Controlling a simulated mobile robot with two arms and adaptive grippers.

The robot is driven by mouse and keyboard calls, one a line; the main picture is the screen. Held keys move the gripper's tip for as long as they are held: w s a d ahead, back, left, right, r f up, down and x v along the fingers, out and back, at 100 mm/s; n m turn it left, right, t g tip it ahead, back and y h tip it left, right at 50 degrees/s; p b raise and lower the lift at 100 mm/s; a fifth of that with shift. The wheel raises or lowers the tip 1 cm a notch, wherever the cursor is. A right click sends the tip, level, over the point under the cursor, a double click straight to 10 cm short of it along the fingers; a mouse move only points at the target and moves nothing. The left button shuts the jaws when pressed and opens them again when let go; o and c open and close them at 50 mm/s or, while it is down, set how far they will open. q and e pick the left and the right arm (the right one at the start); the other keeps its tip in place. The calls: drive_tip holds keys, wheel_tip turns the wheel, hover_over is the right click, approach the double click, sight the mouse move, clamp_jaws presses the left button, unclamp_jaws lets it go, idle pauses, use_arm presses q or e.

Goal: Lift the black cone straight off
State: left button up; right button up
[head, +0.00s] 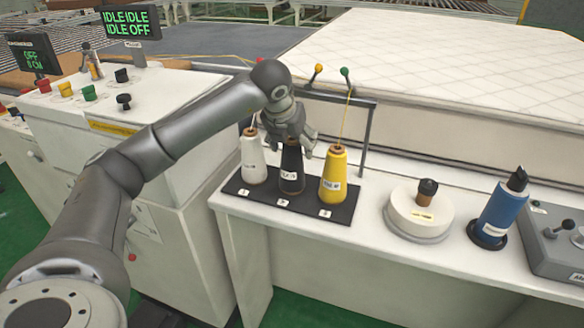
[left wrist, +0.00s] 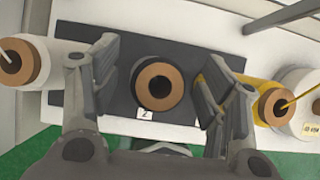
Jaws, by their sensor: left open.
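The black cone (head: 291,170) stands upright in the middle of a dark mat (head: 258,203) between a white cone (head: 254,162) and a yellow cone (head: 333,176). My left gripper (head: 303,143) is above the black cone in the head view. In the left wrist view the open fingers (left wrist: 158,95) lie on either side of the black cone (left wrist: 160,105), whose brown core top faces the camera. The right finger is close beside the yellow cone; I cannot tell whether they touch. My right gripper is not in view.
A thin frame with an orange and a green knob (head: 344,71) stands behind the cones, with yellow thread running down. A round white holder (head: 418,212) and a blue bottle-like cylinder (head: 501,207) stand to the right. A quilted mattress (head: 440,70) lies behind.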

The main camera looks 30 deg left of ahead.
use_arm(q)
drive_tip(key=shift+x, duration=1.6)
drive_tip(key=shift+r, duration=0.15)
clamp_jaws()
